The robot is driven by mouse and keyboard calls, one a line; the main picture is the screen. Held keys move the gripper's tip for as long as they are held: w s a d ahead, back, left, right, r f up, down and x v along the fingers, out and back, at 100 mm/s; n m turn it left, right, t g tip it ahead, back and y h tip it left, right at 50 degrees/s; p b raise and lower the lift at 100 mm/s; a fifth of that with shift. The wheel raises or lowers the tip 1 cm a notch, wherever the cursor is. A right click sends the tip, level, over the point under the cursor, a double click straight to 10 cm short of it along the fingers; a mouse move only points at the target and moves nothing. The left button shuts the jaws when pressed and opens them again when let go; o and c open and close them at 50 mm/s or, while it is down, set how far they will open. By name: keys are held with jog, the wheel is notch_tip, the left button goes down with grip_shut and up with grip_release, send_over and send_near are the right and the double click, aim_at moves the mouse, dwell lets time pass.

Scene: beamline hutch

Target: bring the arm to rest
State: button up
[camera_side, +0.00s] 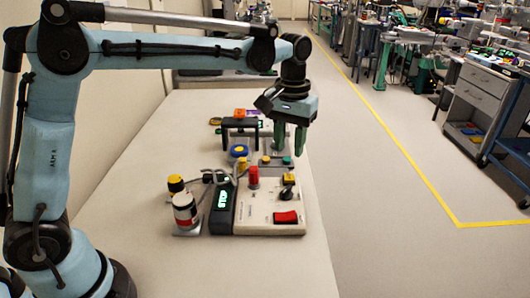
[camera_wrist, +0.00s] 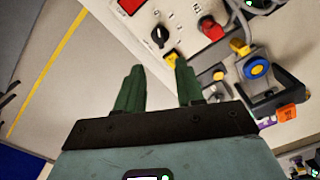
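My gripper (camera_side: 290,149) hangs above the far right part of the work table (camera_side: 140,235), its green fingers pointing down. It also shows in the wrist view (camera_wrist: 159,66), where the two fingers stand apart with nothing between them. The gripper is open and empty. In the side view the fingers are in front of the items at the back of the table. Whether they touch anything there is hard to tell, but no contact shows.
A pale control box (camera_side: 262,214) with a red switch (camera_side: 287,217) and a black knob (camera_side: 288,193) stands in front. Left of it are a green-lit display (camera_side: 222,198) and a bottle (camera_side: 185,210). A black bracket (camera_side: 240,124) stands behind. The right floor (camera_side: 390,240) is open.

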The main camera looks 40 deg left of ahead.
jog(key=shift+r, duration=0.2)
jog(key=s+a+f+m+t, duration=0.1)
jog(key=s+a+t, duration=0.2)
jog(key=s, duration=0.5)
jog(key=s+a+f+m+t, duration=0.1)
jog(key=s+a+m+t, duration=0.1)
jog(key=s, duration=0.6)
jog(key=shift+s+a+f+t, duration=0.2)
jog(key=shift+a+t, duration=0.5)
jog(key=shift+t, duration=0.4)
